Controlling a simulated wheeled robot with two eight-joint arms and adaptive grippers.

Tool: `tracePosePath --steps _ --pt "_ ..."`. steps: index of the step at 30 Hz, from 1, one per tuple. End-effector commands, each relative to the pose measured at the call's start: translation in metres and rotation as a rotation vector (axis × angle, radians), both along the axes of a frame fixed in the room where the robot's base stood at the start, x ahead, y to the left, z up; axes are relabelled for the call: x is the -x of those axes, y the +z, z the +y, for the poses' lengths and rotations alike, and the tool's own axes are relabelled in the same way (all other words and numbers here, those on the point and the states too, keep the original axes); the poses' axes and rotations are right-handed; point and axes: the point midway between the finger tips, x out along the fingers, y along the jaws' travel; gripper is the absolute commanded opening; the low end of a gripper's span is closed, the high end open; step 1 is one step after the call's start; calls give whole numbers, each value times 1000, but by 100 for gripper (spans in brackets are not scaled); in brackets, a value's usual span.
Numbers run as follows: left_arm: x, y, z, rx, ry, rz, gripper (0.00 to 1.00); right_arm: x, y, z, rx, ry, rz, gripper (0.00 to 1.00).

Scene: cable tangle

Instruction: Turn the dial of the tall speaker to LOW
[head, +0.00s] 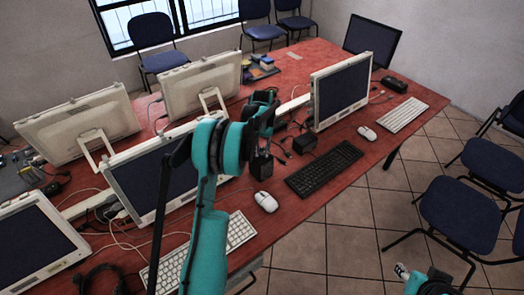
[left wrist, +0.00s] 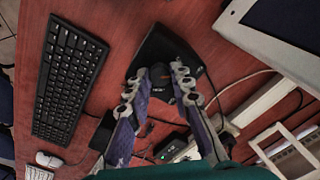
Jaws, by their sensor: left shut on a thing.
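The tall speaker (head: 260,167) is a black box standing on the red table, just below my left gripper (head: 265,132) in the head view. In the left wrist view the speaker's dark top (left wrist: 168,92) lies between the fingers, with small pale lettering at the right finger. The round dial (left wrist: 160,74) sits between the two fingertips, and my left gripper (left wrist: 158,88) is shut on it. I cannot read which mark the dial points to. My right gripper (head: 403,270) shows only partly at the lower right of the head view, away from the table; its jaws are unclear.
A low black box (head: 306,143) and a black keyboard (head: 325,168) lie right of the speaker. A white mouse (head: 266,201) lies in front of it. Monitors (head: 341,90) and loose cables crowd the table. Blue chairs (head: 460,215) stand at the right.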

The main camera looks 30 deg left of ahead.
Motion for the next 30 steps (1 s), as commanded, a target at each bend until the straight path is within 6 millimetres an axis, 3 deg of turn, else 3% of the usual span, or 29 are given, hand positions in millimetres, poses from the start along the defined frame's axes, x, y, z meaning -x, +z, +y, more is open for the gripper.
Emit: tracePosePath --steps 15,30 --pt "0 0 0 0 328 0 0 0 1 0 0 0 0 40" --pt "0 0 0 0 387 0 0 0 1 0 0 0 0 40"
